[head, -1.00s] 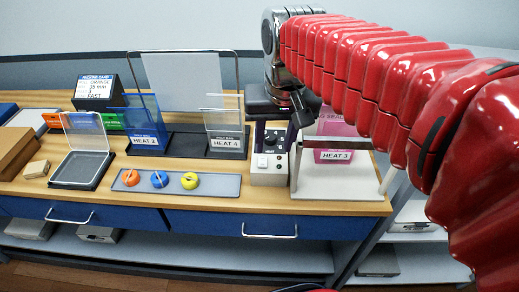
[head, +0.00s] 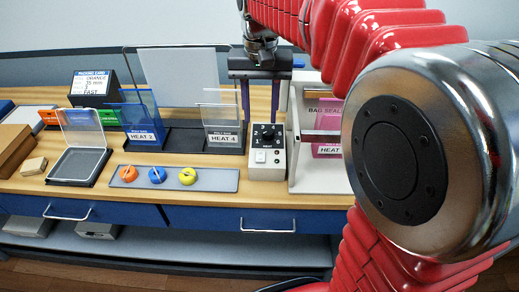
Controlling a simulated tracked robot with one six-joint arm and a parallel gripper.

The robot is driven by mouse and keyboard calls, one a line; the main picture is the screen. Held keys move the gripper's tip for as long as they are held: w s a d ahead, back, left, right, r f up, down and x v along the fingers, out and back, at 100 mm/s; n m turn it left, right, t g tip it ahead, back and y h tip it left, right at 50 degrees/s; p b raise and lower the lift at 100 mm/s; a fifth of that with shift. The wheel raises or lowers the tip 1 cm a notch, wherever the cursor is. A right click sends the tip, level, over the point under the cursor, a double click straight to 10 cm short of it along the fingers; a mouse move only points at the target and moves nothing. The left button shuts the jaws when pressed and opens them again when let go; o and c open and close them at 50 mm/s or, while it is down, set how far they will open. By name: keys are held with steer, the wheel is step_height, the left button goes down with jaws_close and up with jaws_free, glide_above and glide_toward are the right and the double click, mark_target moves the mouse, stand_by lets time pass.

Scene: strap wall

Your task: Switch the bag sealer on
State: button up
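The bag sealer's grey control box (head: 278,172) stands on the bench, with a black dial (head: 267,133) on its upper face. Below the dial is a white rocker switch (head: 260,156); I cannot tell its position. The sealer's pale frame (head: 307,180) stands to the right, with a pink "BAG SEAL" bag partly hidden by my arm. My gripper (head: 260,118) points down over the back of the control box, its two dark purple fingers spread apart with nothing held between them.
Left of the control box, a grey strip (head: 214,180) carries orange, blue and yellow round pieces. Behind it stand a blue "HEAT 2" bag (head: 142,115) and a clear "HEAT 4" bag (head: 222,125). A packing card (head: 91,85) stands at the back left. The bench front is clear.

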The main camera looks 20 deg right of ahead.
mark_target(260, 158)
step_height(260, 158, down, 14)
steer(key=shift+r, duration=0.1)
stand_by(0.6)
steer(key=shift+c, duration=0.4)
jaws_close()
